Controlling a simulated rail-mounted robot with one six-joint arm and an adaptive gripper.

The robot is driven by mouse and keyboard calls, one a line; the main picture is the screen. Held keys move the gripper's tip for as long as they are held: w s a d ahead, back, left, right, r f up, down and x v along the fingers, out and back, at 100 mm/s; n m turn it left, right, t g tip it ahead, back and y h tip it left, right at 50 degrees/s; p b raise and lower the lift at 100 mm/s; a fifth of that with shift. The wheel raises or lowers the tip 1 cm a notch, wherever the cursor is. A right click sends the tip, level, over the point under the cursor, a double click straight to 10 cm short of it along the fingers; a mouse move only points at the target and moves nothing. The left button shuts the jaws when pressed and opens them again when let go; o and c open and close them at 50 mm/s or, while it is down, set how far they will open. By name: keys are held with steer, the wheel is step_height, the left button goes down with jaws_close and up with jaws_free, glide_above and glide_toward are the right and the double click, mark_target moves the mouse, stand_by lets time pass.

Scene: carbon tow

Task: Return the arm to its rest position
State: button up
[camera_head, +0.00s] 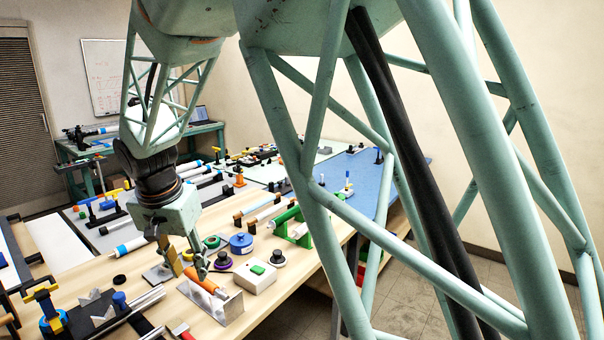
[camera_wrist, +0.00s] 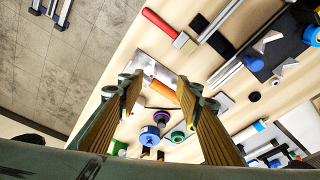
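My gripper (camera_head: 184,261) hangs from my arm over the wooden workbench (camera_head: 316,254), pointing down at its near part. The wrist view shows its two brown-padded fingers (camera_wrist: 158,92) wide apart, with nothing gripped between them. In the head view the orange rod (camera_head: 201,280) and the bracket (camera_head: 228,309) are just below and beside the fingertips. I cannot tell the exact gap between the fingers and the rod.
Around the gripper stand a blue round container (camera_head: 241,243), a white box with a green button (camera_head: 255,277) and a green stand (camera_head: 292,226). A red-handled tool (camera_wrist: 165,25) and metal rails (camera_wrist: 246,50) lie nearby. Tiled floor (camera_wrist: 60,60) shows past the bench edge.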

steer(key=s+d+m+g+b, duration=0.1)
steer(key=s+d+m+b, duration=0.2)
steer(key=d, duration=1.1)
steer(key=s+d+m+g+b, duration=0.15)
steer(key=s+d, duration=0.35)
steer(key=d, duration=1)
steer(key=s+d+r+n+t+p, duration=0.2)
steer(key=s+d+r+n+p, duration=0.15)
steer(key=s+d+r, duration=0.95)
steer(key=s+d+r+n+t+p, duration=0.1)
steer(key=s+d+r+p, duration=0.1)
steer(key=s, duration=0.5)
steer(key=s+d+r+n+p, duration=0.1)
steer(key=s+d+r, duration=0.2)
steer(key=s+d, duration=0.2)
steer(key=s, duration=0.3)
steer(key=shift+s+r+t+p, duration=0.15)
steer(key=shift+s+t+p, duration=0.1)
steer(key=shift+t+p, duration=0.15)
